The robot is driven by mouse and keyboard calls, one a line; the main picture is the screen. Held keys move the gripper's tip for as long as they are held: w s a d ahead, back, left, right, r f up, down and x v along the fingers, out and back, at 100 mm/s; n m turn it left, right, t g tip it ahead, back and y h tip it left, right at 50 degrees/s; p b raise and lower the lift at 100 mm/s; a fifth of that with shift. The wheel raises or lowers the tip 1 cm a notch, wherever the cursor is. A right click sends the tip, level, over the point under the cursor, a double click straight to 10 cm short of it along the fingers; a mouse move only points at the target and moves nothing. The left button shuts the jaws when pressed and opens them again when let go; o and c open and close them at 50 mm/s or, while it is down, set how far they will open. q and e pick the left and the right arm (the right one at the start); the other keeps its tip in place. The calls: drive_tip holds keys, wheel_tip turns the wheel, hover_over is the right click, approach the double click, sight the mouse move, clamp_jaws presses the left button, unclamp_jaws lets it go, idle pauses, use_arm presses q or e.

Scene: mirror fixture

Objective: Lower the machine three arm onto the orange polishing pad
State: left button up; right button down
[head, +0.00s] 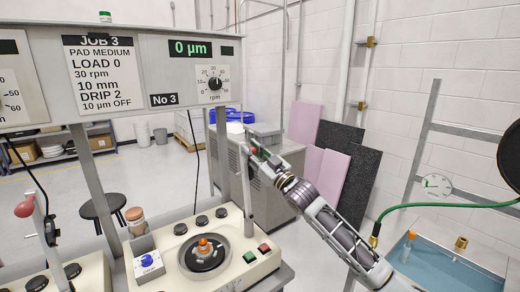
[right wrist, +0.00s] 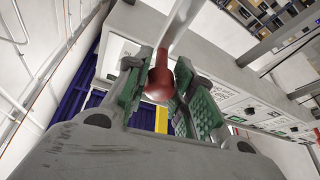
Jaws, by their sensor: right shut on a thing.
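The machine marked No 3 (head: 164,99) has a pale upright arm (head: 247,190) standing at the right of its polishing bowl (head: 180,262). In the bowl lies a dark round plate with a small orange piece (head: 203,245) at its centre. The arm is raised, well clear of the plate. My right gripper (head: 257,150) is at the arm's top end. In the right wrist view its green-padded fingers are shut around the arm's red ball knob (right wrist: 160,84). The fingers partly hide the knob in the head view. My left gripper is not in view.
A second machine arm with a red knob (head: 25,207) stands at the left. Black knobs, a brown jar (head: 135,221) and green and red buttons (head: 263,249) surround the bowl. A green hose (head: 440,205) and blue sink (head: 435,268) are at the right.

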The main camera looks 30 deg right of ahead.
drive_tip(key=s+a+f+n+g+y+p, duration=0.1)
drive_tip(key=a+f+n+g+y, duration=0.1)
drive_tip(key=a+f+n, duration=0.6)
drive_tip(key=s+a+f+n+g+y+p, duration=0.1)
drive_tip(key=a+f+n+g+y, duration=0.15)
drive_tip(key=a, duration=1.05)
drive_tip(key=a+f+n+g+h, duration=0.1)
drive_tip(key=a+f+n, duration=0.2)
drive_tip(key=f, duration=0.6)
drive_tip(key=a+f+n+g+h, duration=0.1)
drive_tip(key=a+f+n, duration=0.3)
drive_tip(key=f, duration=0.6)
drive_tip(key=shift+f+n+b, duration=0.25)
drive_tip(key=shift+n+b, duration=0.1)
drive_tip(key=shift+n, duration=0.6)
drive_tip(key=shift+s, duration=0.1)
drive_tip(key=c, duration=1.2)
unclamp_jaws()
